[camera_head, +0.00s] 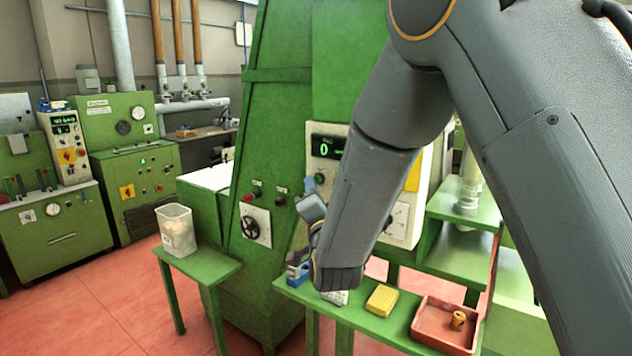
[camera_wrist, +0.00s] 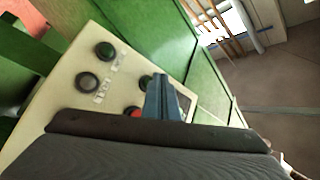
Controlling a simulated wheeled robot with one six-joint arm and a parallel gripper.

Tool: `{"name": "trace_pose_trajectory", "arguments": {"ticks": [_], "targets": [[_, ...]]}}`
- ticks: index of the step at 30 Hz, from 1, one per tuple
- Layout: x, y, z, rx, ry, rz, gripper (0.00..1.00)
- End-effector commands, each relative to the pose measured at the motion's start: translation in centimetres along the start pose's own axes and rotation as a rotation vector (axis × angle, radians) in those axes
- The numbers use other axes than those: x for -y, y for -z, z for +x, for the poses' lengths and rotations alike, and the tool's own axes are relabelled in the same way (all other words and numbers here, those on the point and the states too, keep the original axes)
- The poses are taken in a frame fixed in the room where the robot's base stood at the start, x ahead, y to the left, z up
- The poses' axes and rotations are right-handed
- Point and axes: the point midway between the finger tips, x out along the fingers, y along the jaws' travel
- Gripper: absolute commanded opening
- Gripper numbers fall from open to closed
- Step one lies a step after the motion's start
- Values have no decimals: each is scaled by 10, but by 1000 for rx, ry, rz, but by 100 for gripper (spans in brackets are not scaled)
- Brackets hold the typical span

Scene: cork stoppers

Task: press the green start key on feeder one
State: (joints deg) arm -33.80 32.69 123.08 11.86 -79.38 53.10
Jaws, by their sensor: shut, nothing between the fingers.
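The cream control panel (camera_head: 398,226) is on the front of the tall green machine, largely behind my arm in the head view. A green key (camera_head: 319,178) shows under the display (camera_head: 326,147) in the head view. The labels are unreadable. My gripper (camera_wrist: 162,82) is shut and empty, its tips overlapping the first green key's edge; I cannot tell whether they touch.
Below stands a green bench with a yellow block (camera_head: 382,299) and a red tray (camera_head: 442,325) holding a cork-coloured piece. A clear bin (camera_head: 176,230) stands on a small green table at left. Red floor lies open at left.

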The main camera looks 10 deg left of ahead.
Motion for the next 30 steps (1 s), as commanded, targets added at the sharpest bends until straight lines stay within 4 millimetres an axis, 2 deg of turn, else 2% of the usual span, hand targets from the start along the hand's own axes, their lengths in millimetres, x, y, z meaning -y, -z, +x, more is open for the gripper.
{"name": "trace_pose_trajectory", "arguments": {"ticks": [30], "targets": [[-4,4,6,0,0,0,0]]}}
